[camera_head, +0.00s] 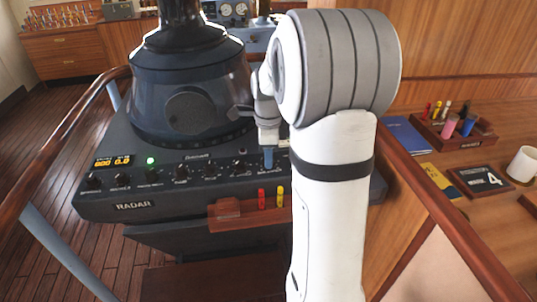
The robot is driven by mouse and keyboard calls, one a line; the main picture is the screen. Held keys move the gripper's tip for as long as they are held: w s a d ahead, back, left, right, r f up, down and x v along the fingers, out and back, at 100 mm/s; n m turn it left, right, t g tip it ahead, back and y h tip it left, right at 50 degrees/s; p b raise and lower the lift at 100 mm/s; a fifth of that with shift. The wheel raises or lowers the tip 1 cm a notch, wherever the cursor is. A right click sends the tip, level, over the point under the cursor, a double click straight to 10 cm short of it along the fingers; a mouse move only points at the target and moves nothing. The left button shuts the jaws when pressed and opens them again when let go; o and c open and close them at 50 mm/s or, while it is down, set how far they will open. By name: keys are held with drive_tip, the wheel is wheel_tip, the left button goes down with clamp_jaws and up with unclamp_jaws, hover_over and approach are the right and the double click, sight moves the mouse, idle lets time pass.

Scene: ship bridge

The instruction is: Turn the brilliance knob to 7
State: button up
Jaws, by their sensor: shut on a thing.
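The dark radar console (110,193) has a row of small black knobs along its sloping front panel, among them one near the middle (181,172) and one just left of my gripper (239,167). The labels are too small to read, so I cannot tell which knob is brilliance or where its pointer stands. My gripper (268,159) points down at the right part of this row. Its blue-grey fingers are shut on a knob there, which they hide. My white arm covers the panel's right end.
An orange display (113,161) and a lit green lamp (150,161) sit on the panel's left. Red (261,198) and yellow (280,196) markers stand in a front ledge. The large radar hood (190,85) rises behind the knobs. A wooden desk with a mug (523,164) is right.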

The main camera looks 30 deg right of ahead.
drive_tip(key=o, duration=1)
drive_tip(key=shift+r, duration=0.1)
wheel_tip(320, 180, up, 8)
drive_tip(key=shift+f, duration=0.15)
drive_tip(key=s+a+f+n+t, duration=0.1)
drive_tip(key=s+a+n, duration=0.3)
drive_tip(key=s+n, duration=0.2)
drive_tip(key=s+a+f+n+t, duration=0.1)
drive_tip(key=s+a+n, duration=0.3)
drive_tip(key=s+n, duration=0.3)
drive_tip(key=s+a+f+n, duration=0.2)
drive_tip(key=s+a+n, duration=0.2)
drive_tip(key=n, duration=0.6)
drive_tip(key=shift+s+a+t, duration=0.2)
drive_tip(key=shift+s, duration=0.4)
drive_tip(key=shift+s+a+t, duration=0.2)
drive_tip(key=shift+s, duration=0.35)
